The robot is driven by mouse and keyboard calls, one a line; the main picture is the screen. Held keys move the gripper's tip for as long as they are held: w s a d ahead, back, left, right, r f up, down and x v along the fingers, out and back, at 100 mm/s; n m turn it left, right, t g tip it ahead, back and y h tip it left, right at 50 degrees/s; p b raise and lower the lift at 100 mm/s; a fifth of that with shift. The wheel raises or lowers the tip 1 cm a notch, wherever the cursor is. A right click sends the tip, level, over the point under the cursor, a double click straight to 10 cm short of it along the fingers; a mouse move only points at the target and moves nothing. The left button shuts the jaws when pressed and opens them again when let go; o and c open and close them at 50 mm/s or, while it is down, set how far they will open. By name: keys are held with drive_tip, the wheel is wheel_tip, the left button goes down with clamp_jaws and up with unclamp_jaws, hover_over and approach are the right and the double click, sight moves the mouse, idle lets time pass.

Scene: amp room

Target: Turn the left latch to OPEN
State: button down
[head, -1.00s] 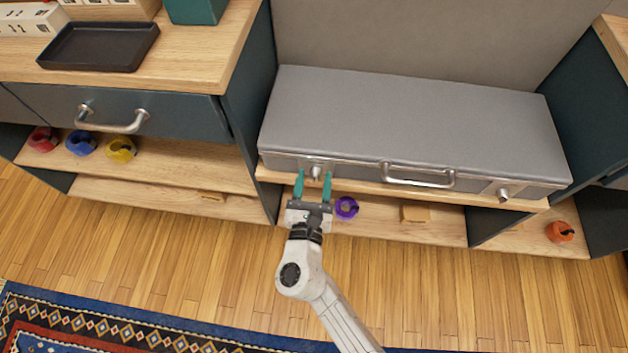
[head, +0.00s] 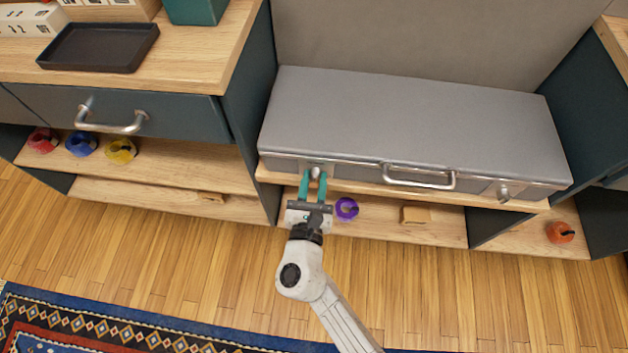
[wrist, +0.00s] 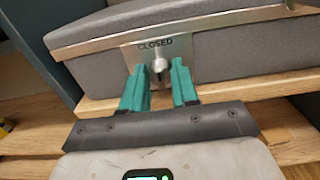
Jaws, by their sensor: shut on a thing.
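A grey case (head: 410,120) with a metal front rim lies on a wooden shelf. Its left latch (head: 315,172) is a metal knob on a plate marked CLOSED, and the knob also shows in the wrist view (wrist: 160,66). My gripper (head: 313,177) has teal fingers, one on each side of this knob, shut on it. The fingers also show in the wrist view (wrist: 160,75).
The case's handle (head: 418,177) is right of the left latch, and the right latch (head: 503,192) is farther right. A purple ring (head: 346,209) lies on the lower shelf beside my gripper. A drawer cabinet (head: 160,115) stands at the left.

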drive_tip(key=shift+f, duration=0.1)
drive_tip(key=m+b, duration=0.4)
drive_tip(key=shift+d+f+b, duration=0.1)
drive_tip(key=shift+f+b, duration=0.1)
drive_tip(key=shift+b, duration=0.1)
drive_tip(key=m+b, duration=0.4)
drive_tip(key=m, duration=0.1)
drive_tip(key=m+b, duration=0.5)
drive_tip(key=shift+d+f, duration=0.1)
drive_tip(key=shift+m+b, duration=1.55)
drive_tip(key=shift+m, duration=0.25)
drive_tip(key=c, duration=0.9)
unclamp_jaws()
